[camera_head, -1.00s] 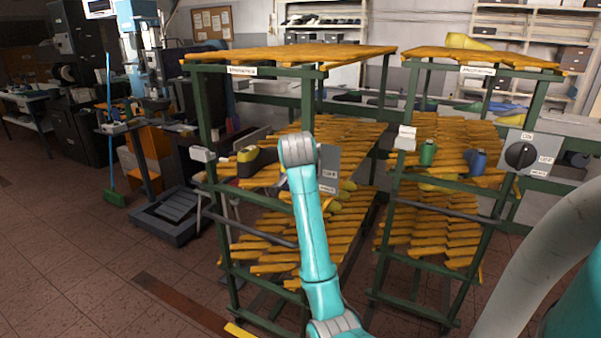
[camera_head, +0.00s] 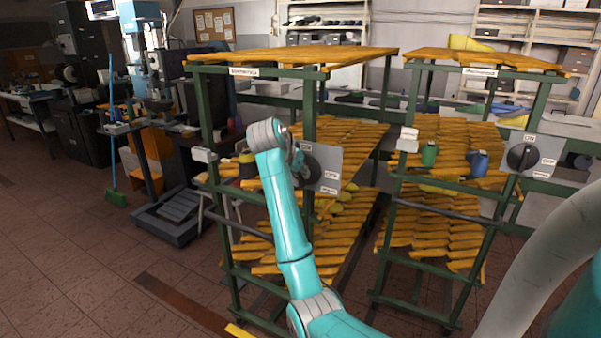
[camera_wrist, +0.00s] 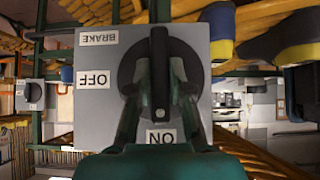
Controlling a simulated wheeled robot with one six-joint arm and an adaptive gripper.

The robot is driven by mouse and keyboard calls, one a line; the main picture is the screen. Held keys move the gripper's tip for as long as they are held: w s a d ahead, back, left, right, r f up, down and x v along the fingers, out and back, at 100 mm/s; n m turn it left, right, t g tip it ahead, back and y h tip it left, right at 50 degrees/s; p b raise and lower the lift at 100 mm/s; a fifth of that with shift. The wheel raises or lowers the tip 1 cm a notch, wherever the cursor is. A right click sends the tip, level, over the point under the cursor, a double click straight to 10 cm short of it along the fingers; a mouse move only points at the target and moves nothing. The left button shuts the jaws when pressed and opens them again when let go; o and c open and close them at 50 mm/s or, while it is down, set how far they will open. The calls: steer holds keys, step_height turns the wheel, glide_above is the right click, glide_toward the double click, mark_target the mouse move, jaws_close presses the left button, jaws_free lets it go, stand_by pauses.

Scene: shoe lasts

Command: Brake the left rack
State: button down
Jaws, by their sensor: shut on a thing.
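The left rack (camera_head: 317,110) is a green metal frame with yellow shoe lasts on its shelves. A grey switch panel (camera_head: 327,158) is fixed to its near right post. The panel carries a black rotary knob (camera_head: 312,172) and ON, OFF and BRAKE labels. In the wrist view the panel (camera_wrist: 90,110) appears upside down. The knob's raised bar (camera_wrist: 159,50) stands upright there, its small pale dot near ON. My gripper (camera_wrist: 160,75) is shut on the knob, a finger on each side of the bar. In the head view my wrist partly covers the knob.
The right rack (camera_head: 487,240) stands close by with a similar switch panel (camera_head: 530,158); green and blue spools sit on its shelf. A yellow-and-black item (camera_head: 247,163) is on the left rack. Machines stand at the left, and open floor (camera_head: 70,265) lies front left.

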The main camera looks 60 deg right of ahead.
steer(key=c, duration=1.1)
jaws_free()
steer(key=shift+o, duration=0.2)
step_height(320, 180, up, 10)
steer(key=shift+f, duration=0.1)
